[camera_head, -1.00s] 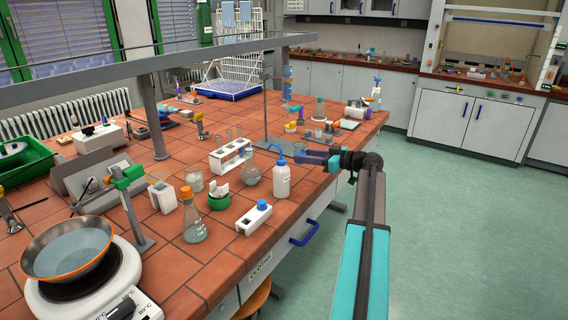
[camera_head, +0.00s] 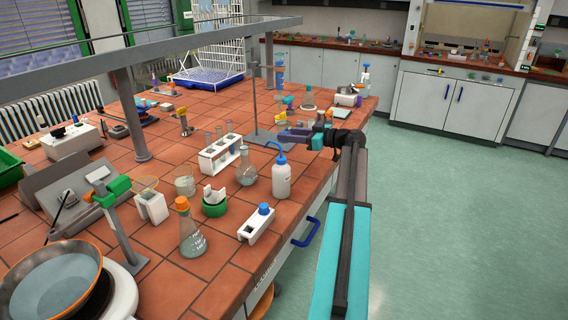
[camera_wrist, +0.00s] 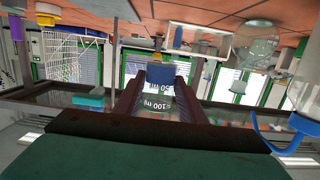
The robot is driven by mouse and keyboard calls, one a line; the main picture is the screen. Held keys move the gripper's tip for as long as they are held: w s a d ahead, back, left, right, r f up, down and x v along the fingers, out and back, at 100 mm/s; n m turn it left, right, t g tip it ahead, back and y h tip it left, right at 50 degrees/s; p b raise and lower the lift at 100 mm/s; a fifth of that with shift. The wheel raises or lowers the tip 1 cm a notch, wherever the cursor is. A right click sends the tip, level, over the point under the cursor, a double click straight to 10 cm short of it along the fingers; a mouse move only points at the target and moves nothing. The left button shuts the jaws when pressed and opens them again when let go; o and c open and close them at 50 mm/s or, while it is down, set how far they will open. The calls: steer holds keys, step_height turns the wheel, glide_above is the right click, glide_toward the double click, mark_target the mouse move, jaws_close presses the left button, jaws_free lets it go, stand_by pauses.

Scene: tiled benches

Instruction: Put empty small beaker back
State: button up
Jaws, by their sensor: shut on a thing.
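My gripper (camera_head: 284,137) is at the far right part of the tiled bench, above its edge, beyond the wash bottle. In the wrist view its two dark fingers (camera_wrist: 159,92) are closed on a clear small beaker (camera_wrist: 157,101) with white 50 and 100 ml marks. The bench shows at the top of that picture, so the view is upside down and the beaker looks upright. The beaker is hard to make out in the head view. I cannot tell its height above the bench.
A wash bottle (camera_head: 281,178), a round flask (camera_head: 246,170), a test tube rack (camera_head: 220,155) and a stand (camera_head: 255,108) are near my gripper. Another beaker (camera_head: 184,183) and an orange-capped flask (camera_head: 190,232) stand closer. A drying rack (camera_head: 210,60) is at the back.

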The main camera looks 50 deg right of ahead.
steer(key=shift+f+p, duration=0.55)
steer(key=shift+f, duration=1.95)
steer(key=shift+f, duration=2.3)
steer(key=shift+f+b, duration=0.2)
steer(key=shift+b, duration=0.25)
steer(key=o, duration=1.3)
steer(key=shift+r+p, duration=0.1)
steer(key=shift+p, duration=1.05)
